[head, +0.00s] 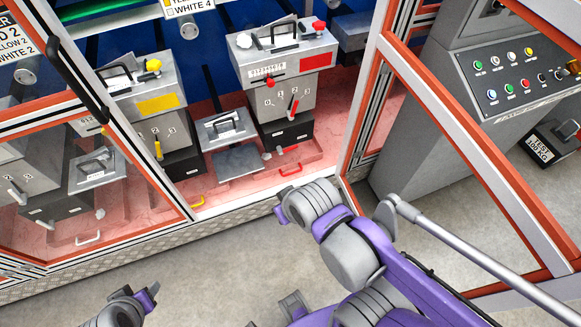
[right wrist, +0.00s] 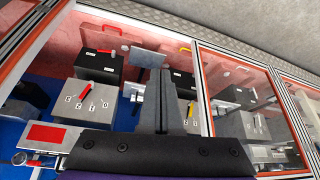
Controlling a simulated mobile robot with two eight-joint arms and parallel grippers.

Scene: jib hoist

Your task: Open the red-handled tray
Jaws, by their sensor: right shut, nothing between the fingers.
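The red handle (head: 291,170) is on the front of a low reddish tray (head: 312,154) below the machine with the red label. The handle also shows in the right wrist view (right wrist: 109,28), at upper left. My right gripper shows in the right wrist view (right wrist: 169,62) with its fingers shut and empty, to the right of the handle and apart from it. In the head view my right wrist is just in front of the cabinet sill, and its fingertips are hard to make out. My left gripper (head: 146,297) is partly visible at bottom left, and its jaw state is unclear.
A yellow handle (head: 196,202) and a white handle (head: 88,239) are on trays farther left. A framed clear door panel (head: 110,170) covers the left bay. An open framed door (head: 470,130) and a control console (head: 510,80) stand at right. The floor in front is clear.

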